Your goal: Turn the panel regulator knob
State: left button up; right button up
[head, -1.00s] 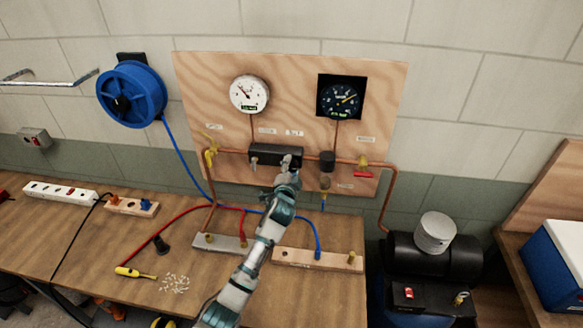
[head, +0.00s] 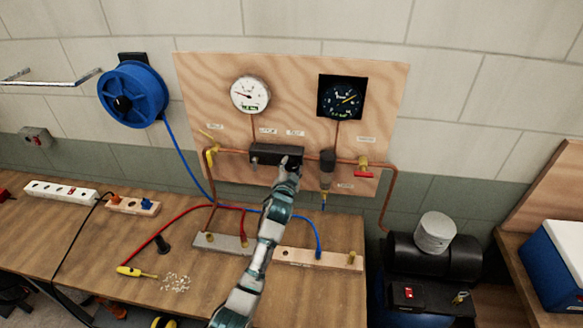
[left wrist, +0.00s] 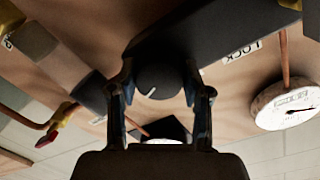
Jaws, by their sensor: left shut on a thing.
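The black regulator block (head: 265,153) is mounted on the plywood panel (head: 215,95), below the two gauges. My left gripper (head: 290,163) is at the right part of this block. In the left wrist view, the dark round knob (left wrist: 160,82) sits between both fingers of my left gripper (left wrist: 160,88), which is shut on it. A short white mark shows on the knob's face, slanting toward the lower left of that view. In the head view the gripper hides the knob. My right gripper is not in view.
A white gauge (head: 250,94) and a black gauge (head: 341,97) are above the block. Copper pipes (head: 391,190), a yellow valve lever (head: 211,152) and a red-handled valve (head: 363,172) flank it. The wooden bench (head: 95,235) below carries hoses and fittings.

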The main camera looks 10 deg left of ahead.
pick_arm(q)
jog(key=shift+f, duration=0.6)
jog(key=o, duration=1.2)
jog(key=shift+c, duration=0.2)
jog(key=shift+r, duration=0.25)
jog(key=s, duration=1.2)
jog(key=shift+a+r, duration=0.25)
jog(key=shift+r, duration=0.1)
jog(key=shift+w, duration=0.1)
